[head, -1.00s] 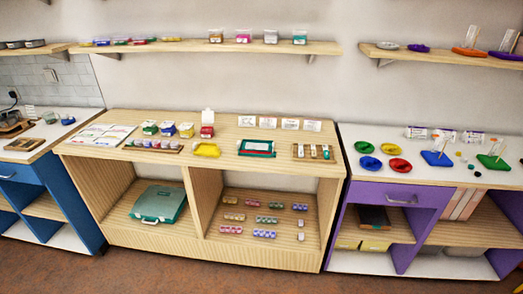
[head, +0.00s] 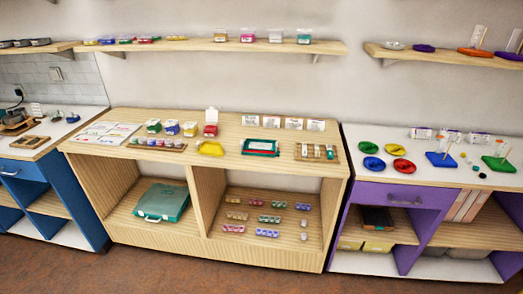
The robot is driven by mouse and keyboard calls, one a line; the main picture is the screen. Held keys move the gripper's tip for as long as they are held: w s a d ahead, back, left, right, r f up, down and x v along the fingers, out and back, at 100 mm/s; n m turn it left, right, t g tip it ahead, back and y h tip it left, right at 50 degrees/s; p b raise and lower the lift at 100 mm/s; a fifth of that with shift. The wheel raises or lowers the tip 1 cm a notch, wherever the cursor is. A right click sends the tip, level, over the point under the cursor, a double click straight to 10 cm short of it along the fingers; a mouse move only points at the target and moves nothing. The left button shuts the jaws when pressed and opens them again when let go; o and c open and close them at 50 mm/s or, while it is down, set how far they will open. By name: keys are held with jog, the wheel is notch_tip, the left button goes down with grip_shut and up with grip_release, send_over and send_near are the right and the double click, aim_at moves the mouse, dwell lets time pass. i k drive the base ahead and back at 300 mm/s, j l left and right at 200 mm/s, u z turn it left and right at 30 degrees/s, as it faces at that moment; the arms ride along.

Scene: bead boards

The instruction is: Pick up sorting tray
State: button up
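A small yellow tray (head: 210,148), tapering in outline, lies on the light wooden counter. To its right lies a dark green rectangular tray (head: 260,147) with a red inner edge and a pale middle. I cannot tell for sure which of these is the sorting tray. Nothing is seen on the yellow tray at this distance. My gripper is not in view, so its state does not show.
The wooden counter (head: 225,168) also bears lidded jars, a wooden holder (head: 320,152) and cards. A teal case (head: 162,201) and bead packs stand in the lower shelves. A purple cabinet (head: 400,192) adjoins at right, a blue one at left. Brown floor lies in front.

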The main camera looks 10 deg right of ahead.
aim_at(254, 147)
jog(key=i+j, duration=0.1)
jog(key=j, duration=0.25)
jog(key=i+j, duration=0.15)
jog(key=j, duration=0.25)
jog(key=i+j, duration=0.1)
jog(key=j, duration=0.25)
jog(key=i+j, duration=0.1)
jog(key=j, duration=0.25)
jog(key=i+j, duration=0.15)
jog(key=j, duration=0.25)
jog(key=i+j, duration=0.1)
jog(key=j, duration=0.25)
jog(key=z, duration=0.05)
